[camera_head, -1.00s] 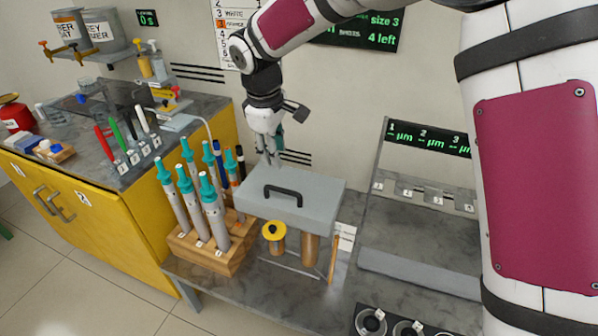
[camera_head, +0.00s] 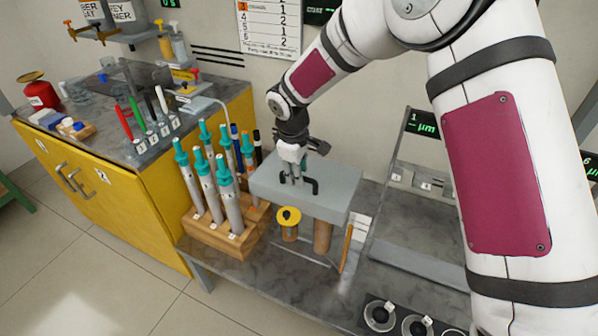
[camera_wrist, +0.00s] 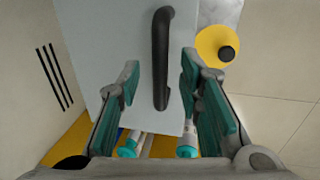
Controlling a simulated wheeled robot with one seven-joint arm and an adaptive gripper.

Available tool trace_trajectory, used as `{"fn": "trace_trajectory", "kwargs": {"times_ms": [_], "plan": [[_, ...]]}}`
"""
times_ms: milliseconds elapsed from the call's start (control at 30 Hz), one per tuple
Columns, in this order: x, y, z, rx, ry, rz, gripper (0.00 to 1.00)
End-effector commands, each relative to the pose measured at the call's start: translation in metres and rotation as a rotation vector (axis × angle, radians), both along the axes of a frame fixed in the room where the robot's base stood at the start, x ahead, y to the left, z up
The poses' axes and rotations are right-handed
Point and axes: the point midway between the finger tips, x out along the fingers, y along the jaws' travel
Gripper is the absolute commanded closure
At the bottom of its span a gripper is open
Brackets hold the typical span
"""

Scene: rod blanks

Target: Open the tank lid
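The tank's flat grey lid (camera_head: 335,193) is a light slab with a black bar handle (camera_head: 314,186) on top. It lies level. My gripper (camera_head: 296,177) is low over the lid at the handle, pointing down. In the wrist view my gripper (camera_wrist: 160,78) is open, one teal-padded finger on each side of the black handle (camera_wrist: 161,50), with gaps visible on both sides. The grey lid (camera_wrist: 105,45) fills the area behind it. I cannot tell how far the fingertips reach down beside the handle.
A wooden rack (camera_head: 218,238) with several teal-topped tools stands close left of the lid. A yellow cabinet (camera_head: 130,205) is at left. Bare bench (camera_head: 290,270) lies in front.

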Motion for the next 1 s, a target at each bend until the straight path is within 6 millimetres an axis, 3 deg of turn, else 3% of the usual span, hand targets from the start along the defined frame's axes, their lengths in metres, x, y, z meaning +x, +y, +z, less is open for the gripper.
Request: {"fn": "trace_trajectory", "kwargs": {"times_ms": [300,333,467,500,1000], "plan": [[0.0,0.0,-0.003,0.0,0.0,0.0,0.67],[0.0,0.0,-0.003,0.0,0.0,0.0,0.69],[0.001,0.0,-0.003,0.0,0.0,0.0,0.99],[0.001,0.0,-0.003,0.0,0.0,0.0,1.0],[0.01,-0.004,0.008,0.027,0.062,-0.004,1.0]]}}
